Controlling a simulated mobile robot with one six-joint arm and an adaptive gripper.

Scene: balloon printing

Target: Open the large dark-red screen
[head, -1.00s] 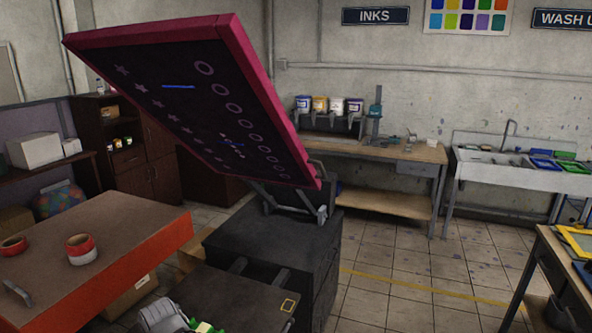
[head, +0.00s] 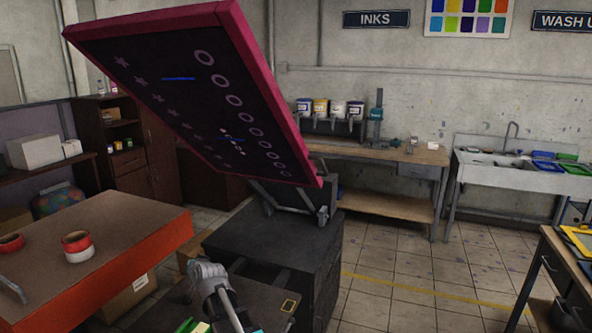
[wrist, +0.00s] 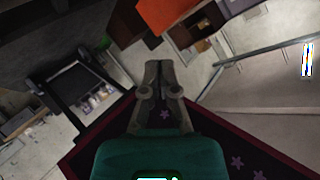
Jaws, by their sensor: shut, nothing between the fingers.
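The large dark-red screen (head: 262,85) stands raised and steeply tilted above the dark printing base (head: 275,240), hinged at its lower right. Its dark underside shows stars, rings and small blue marks. In the wrist view the screen's frame (wrist: 245,130) and stars lie behind my gripper (wrist: 158,65). The grey fingers are shut and empty, near a corner of the frame. I cannot tell whether they touch it. In the head view a grey part of my arm shows below the screen, apart from it.
An orange-sided table (head: 120,262) with red-and-white tape rolls (head: 77,246) stands at the left. A wooden ink bench (head: 400,155) and a sink (head: 520,175) stand at the back.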

